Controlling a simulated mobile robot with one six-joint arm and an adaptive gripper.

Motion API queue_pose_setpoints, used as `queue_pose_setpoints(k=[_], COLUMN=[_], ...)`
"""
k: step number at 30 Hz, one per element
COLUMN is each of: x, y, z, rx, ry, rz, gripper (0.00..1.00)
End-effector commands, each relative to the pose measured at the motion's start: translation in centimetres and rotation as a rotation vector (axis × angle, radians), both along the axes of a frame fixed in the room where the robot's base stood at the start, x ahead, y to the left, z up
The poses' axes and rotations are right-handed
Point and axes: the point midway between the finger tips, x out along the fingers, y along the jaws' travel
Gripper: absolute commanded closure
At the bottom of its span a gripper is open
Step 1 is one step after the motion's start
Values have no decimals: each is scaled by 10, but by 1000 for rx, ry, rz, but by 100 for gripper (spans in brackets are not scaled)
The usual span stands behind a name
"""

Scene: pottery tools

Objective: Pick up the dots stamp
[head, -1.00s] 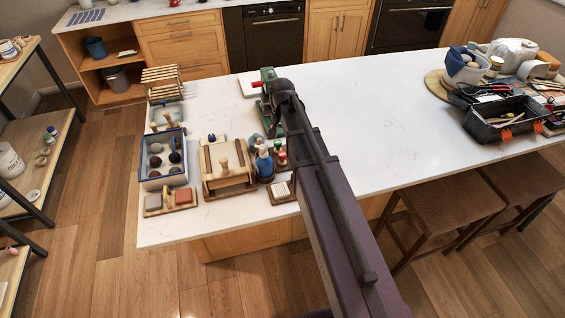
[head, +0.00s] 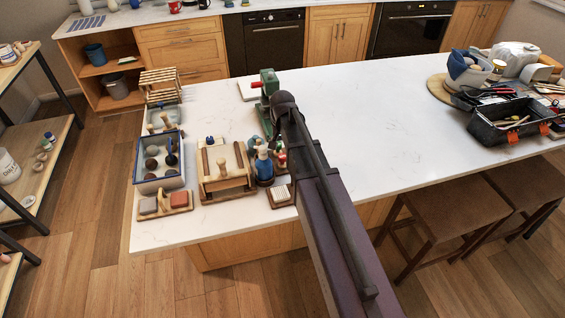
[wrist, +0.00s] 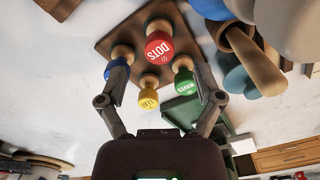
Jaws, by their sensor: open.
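The dots stamp (wrist: 159,46) has a round red end lettered "DOTS" and a wooden handle. In the wrist view it sits on a brown wooden stand (wrist: 118,40) with a green "WAVES" stamp (wrist: 184,80), a yellow "LEAF" stamp (wrist: 149,99) and a blue stamp (wrist: 117,66). My gripper (wrist: 161,72) is open, its fingers spread either side of the stamp group. The left fingertip overlaps the blue stamp and the right one is close to the green stamp. The red stamp shows between and beyond the fingertips.
A green tool (head: 268,82) stands behind. A blue-rimmed tray (head: 146,184) is farther left.

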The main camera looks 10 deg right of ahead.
Motion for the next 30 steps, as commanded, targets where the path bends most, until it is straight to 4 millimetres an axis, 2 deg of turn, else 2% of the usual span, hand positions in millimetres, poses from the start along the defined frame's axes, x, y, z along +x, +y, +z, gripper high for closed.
queue_pose_setpoints(k=[10,30], x=[0,-2], y=[0,0], z=[-6,-51], rx=[0,0], ry=[0,0], rz=[0,0], gripper=[15,15])
